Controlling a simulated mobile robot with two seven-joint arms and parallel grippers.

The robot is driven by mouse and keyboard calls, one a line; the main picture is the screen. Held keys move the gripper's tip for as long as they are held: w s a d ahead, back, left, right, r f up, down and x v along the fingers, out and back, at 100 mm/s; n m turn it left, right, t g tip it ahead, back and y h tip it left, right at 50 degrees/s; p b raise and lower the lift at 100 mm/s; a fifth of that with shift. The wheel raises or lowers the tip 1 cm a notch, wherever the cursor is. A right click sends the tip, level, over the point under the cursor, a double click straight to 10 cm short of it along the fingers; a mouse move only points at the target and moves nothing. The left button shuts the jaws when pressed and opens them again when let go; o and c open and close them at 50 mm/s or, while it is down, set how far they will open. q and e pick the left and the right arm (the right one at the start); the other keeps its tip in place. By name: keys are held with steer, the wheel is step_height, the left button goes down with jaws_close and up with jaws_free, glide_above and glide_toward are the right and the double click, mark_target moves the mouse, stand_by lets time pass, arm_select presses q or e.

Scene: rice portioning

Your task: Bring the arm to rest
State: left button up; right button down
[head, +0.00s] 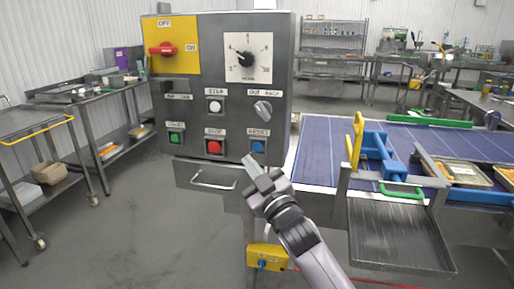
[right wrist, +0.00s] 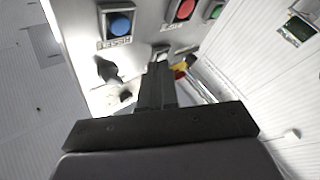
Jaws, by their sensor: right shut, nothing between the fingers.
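My right gripper (head: 249,162) is shut and empty. In the head view it is raised in front of the lower edge of the grey control panel (head: 224,85), just below the blue reset button (head: 257,146). In the right wrist view its closed fingers (right wrist: 157,80) point toward the panel face. The blue button (right wrist: 120,24) and the red button (right wrist: 184,10) show beyond the fingertips there. I cannot tell whether the fingertips touch the panel. My left gripper is not in view.
A blue conveyor belt (head: 318,150) with a yellow lever (head: 355,140) and filled trays (head: 462,172) lies to the right. A metal chute (head: 397,236) sits in front of it. Steel carts (head: 30,130) stand at the left. The floor (head: 130,215) at lower left is clear.

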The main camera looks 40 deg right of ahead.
stand_by(0.5)
steer(key=s+a+f+g+y, duration=0.1)
steer(key=s+a+f+g, duration=0.15)
steer(key=f, duration=0.55)
steer(key=s+a+f+g+y, duration=0.1)
steer(key=s+a+f+g, duration=0.1)
steer(key=s+f, duration=0.35)
steer(key=s+a+f+g+y, duration=0.1)
steer(key=s+a+f+g, duration=0.15)
steer(key=f, duration=0.65)
steer(key=s+a+f+m+g+y, duration=0.1)
steer(key=s+a+f+g, duration=0.2)
steer(key=s+f, duration=0.9)
steer(key=s+a, duration=0.1)
steer(key=a, duration=0.2)
steer(key=shift+s+a+f+m+g, duration=0.2)
steer(key=shift+s+m+g, duration=0.1)
steer(key=shift+m+g, duration=0.1)
steer(key=shift+d, duration=0.15)
